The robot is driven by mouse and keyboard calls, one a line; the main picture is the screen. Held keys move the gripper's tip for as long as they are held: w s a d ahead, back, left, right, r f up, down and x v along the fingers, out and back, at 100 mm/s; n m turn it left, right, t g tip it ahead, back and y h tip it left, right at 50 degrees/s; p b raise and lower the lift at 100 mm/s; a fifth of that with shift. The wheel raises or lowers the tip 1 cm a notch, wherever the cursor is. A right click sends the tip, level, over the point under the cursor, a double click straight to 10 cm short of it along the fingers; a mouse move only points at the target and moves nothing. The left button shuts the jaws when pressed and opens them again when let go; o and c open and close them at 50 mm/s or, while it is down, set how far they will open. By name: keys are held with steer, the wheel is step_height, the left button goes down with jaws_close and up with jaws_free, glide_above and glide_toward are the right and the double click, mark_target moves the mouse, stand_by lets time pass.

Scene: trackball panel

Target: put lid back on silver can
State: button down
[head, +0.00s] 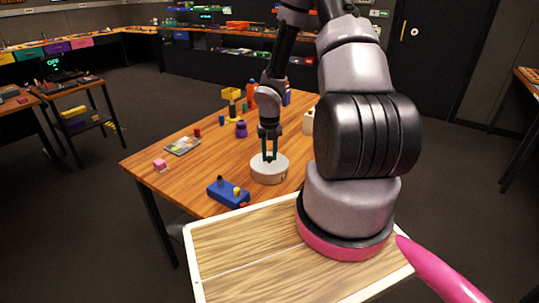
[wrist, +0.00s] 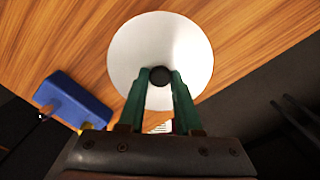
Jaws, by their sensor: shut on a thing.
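A short, wide, pale silver can (head: 269,174) stands near the front edge of the wooden table. My gripper (head: 269,157) points straight down over its top, with its green fingers close together. In the wrist view, a round white lid (wrist: 140,60) with a small black knob (wrist: 160,76) lies below the fingers. My gripper (wrist: 161,78) is shut on the knob from both sides. The can's body is hidden under the lid in the wrist view. Whether the lid rests flat on the can or is slightly above it, I cannot tell.
A blue box with knobs (head: 228,193) stands just left of the can, also in the wrist view (wrist: 75,100). A purple object (head: 241,129), a yellow-topped stand (head: 231,95), a flat grey panel (head: 183,146) and a pink block (head: 160,165) are farther off. Bare table lies between them.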

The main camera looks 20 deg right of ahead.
stand_by(0.3)
steer(key=shift+c, duration=0.2)
jaws_free()
steer(key=shift+r, duration=3.5)
jaws_close()
